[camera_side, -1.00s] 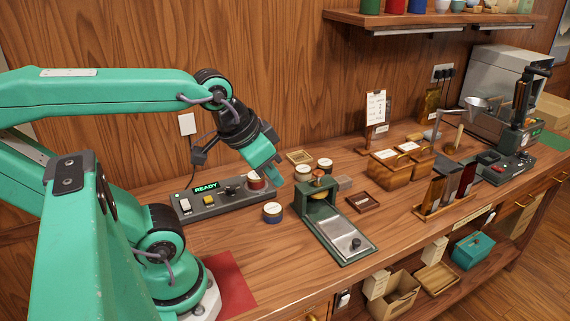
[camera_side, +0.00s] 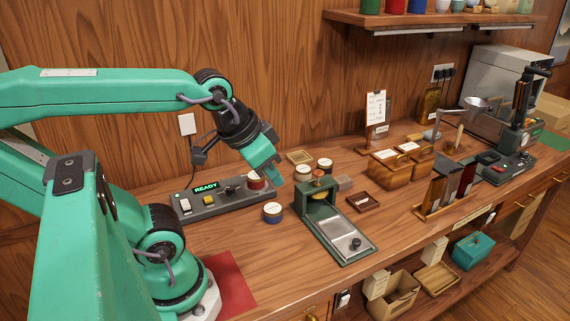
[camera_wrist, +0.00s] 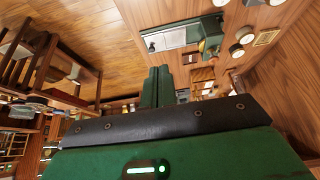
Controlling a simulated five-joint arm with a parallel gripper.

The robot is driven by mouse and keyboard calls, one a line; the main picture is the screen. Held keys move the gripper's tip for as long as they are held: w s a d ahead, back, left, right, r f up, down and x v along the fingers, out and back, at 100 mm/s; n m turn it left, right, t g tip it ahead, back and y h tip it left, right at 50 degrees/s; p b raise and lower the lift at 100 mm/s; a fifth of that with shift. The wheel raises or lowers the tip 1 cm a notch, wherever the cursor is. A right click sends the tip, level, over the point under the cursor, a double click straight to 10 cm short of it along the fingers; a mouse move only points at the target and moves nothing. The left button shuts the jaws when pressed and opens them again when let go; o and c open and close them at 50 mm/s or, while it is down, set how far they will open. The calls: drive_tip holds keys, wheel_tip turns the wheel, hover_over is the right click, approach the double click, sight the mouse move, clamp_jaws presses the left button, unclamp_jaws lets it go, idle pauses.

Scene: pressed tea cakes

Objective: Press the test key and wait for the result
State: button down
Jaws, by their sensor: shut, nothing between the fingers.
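A red-sided round tin (camera_side: 256,182) sits at the box's right end. My gripper (camera_side: 276,178) is shut and empty, pointing down close to this tin, away from the keys; contact cannot be told. In the wrist view my shut fingers (camera_wrist: 157,86) show, but the box does not.
A green press (camera_side: 318,200) and a blue tin (camera_side: 272,212) stand right of the box, with more round tins (camera_side: 303,173) behind. A dark shallow tray (camera_side: 363,202) and wooden boxes (camera_side: 390,172) lie farther right. Counter in front of the box is clear.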

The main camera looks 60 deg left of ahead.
drive_tip(key=shift+a, duration=0.1)
idle(0.3)
drive_tip(key=n+g+h, duration=0.4)
drive_tip(key=g+h, duration=0.3)
drive_tip(key=g, duration=0.2)
hover_over(209, 196)
wheel_tip(209, 196, down, 10)
drive_tip(key=shift+f, duration=0.15)
drive_tip(key=shift+f, duration=0.2)
drive_tip(key=shift+f, duration=4.2)
